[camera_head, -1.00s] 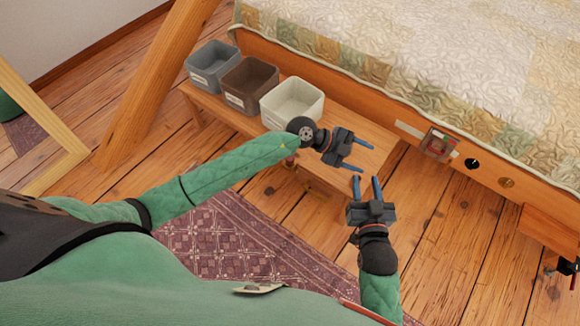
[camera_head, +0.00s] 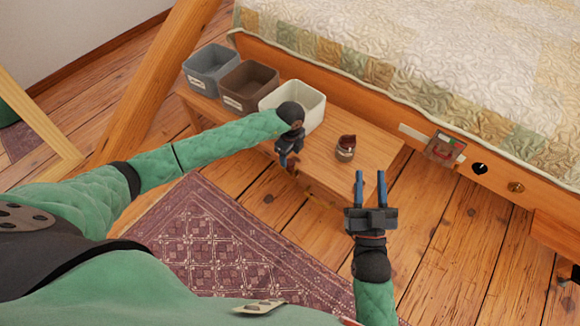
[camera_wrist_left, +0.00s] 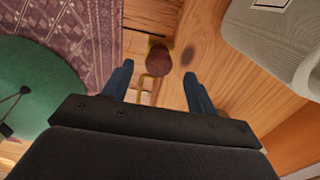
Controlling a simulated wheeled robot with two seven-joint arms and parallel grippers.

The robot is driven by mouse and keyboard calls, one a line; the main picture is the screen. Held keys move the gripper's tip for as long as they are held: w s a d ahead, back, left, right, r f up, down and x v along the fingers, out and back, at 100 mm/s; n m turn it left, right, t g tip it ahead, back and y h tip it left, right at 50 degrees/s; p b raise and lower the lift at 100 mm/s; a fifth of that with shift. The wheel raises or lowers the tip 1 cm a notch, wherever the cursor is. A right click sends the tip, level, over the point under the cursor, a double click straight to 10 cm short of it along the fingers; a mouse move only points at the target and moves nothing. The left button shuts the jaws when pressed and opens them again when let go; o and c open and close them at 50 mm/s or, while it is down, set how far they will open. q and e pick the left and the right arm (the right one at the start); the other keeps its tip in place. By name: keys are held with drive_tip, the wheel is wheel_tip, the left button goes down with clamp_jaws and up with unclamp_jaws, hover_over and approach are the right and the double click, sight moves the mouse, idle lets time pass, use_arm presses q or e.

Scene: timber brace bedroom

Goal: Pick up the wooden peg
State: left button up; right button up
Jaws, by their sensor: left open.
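A brown, round-ended wooden piece, which looks like the peg (camera_wrist_left: 158,60), shows in the left wrist view near the bench's edge, beside a thin brass hook (camera_wrist_left: 146,84). My left gripper (camera_head: 290,168) points down at the bench's front edge in the head view. It is open, and its blue fingers (camera_wrist_left: 160,84) stand on either side of the peg in the wrist view, with gaps; I cannot tell how far below them the peg is. In the head view the peg is mostly hidden by the gripper.
The wooden bench (camera_head: 375,150) carries a grey bin (camera_head: 211,72), a brown bin (camera_head: 249,88), a white bin (camera_head: 310,110) and a small jar-like object (camera_head: 345,149) with a dark red-brown top. The bed (camera_head: 400,60) stands behind. A patterned rug (camera_head: 220,235) lies in front.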

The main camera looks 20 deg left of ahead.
sight(290, 162)
use_arm(q)
wheel_tip(290, 162, down, 5)
drive_tip(key=shift+s+f+b, duration=0.1)
drive_tip(key=shift+f+b, duration=0.05)
drive_tip(key=shift+b, duration=0.3)
use_arm(e)
drive_tip(key=s+d+r+t+y, duration=0.1)
drive_tip(key=s+r+t, duration=0.2)
drive_tip(key=r, duration=0.6)
drive_tip(key=shift+s+d+r+t, duration=0.2)
drive_tip(key=shift+r+t, duration=0.05)
drive_tip(key=shift+t, duration=0.05)
use_arm(q)
drive_tip(key=c, duration=1)
